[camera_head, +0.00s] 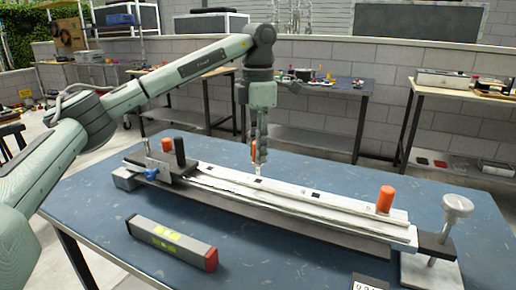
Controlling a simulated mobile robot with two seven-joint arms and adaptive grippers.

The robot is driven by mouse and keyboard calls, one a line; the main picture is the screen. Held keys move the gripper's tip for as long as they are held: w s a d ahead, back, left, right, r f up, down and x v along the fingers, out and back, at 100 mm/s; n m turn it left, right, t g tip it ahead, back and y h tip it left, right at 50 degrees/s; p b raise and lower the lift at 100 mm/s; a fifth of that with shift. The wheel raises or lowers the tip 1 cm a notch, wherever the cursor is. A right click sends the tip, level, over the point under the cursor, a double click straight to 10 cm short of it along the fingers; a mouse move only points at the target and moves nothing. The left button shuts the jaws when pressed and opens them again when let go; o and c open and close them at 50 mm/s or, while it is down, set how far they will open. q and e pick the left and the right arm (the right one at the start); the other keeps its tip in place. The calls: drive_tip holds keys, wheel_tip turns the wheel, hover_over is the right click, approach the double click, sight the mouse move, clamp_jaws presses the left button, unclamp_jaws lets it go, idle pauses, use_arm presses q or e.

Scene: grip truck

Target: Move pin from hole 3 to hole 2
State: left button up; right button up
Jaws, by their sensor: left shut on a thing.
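My left gripper (258,154) reaches down from above and is shut on an orange pin (253,152). The gripper fingers hide most of this pin. The gripper is over the middle-left part of a long light grey fixture bar (290,205) on the blue table. A small pale tip shows just below the fingers, close to the bar's top; I cannot tell whether it is in a hole. Small dark marks along the bar may be holes, but their numbers cannot be read. Another orange pin (385,198) stands upright near the bar's right end. My right gripper is not in view.
A black clamp block (180,163) with a blue knob and an orange piece (166,145) is at the bar's left end. A silver knob (457,207) stands at the right end. A grey spirit level (172,243) lies in front. The blue table (300,262) is otherwise mostly clear.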

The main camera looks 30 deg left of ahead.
use_arm(q)
drive_tip(key=shift+r, duration=1.45)
drive_tip(key=shift+r, duration=0.1)
drive_tip(key=shift+r, duration=3.65)
